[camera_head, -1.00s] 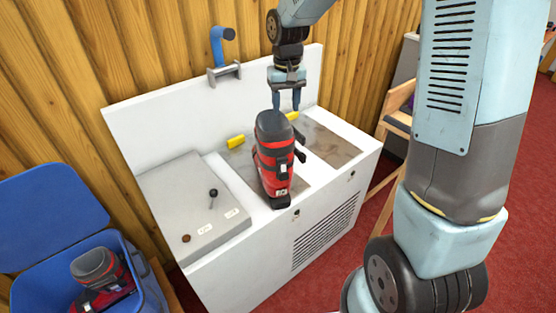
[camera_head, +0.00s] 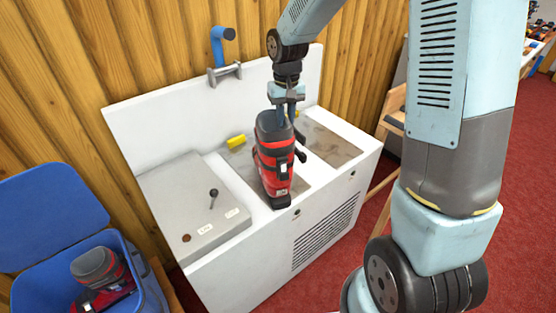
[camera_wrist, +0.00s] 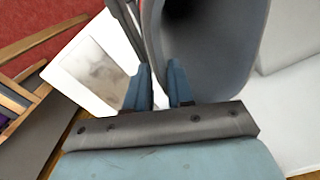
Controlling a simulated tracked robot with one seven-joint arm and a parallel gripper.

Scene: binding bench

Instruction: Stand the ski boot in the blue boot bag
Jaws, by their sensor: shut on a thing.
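The red and black ski boot (camera_head: 276,165) stands upright on the white bench, its toe toward me. My gripper (camera_head: 287,112) is at the back of the boot's cuff and shut on it. In the wrist view my gripper's fingers (camera_wrist: 160,85) pinch the cuff wall, one inside the grey opening (camera_wrist: 205,45) and one outside. The blue boot bag (camera_head: 35,285) stands open at the lower left, its lid (camera_head: 45,215) tipped back. Another red and black boot (camera_head: 100,280) is inside it; the bag's floor is hidden.
The white bench (camera_head: 245,275) has a grey panel with a small lever (camera_head: 213,195) on its left and a stone-like panel (camera_head: 330,145) on its right. A yellow block (camera_head: 236,141) lies at the back. A blue-handled clamp (camera_head: 223,55) rises behind.

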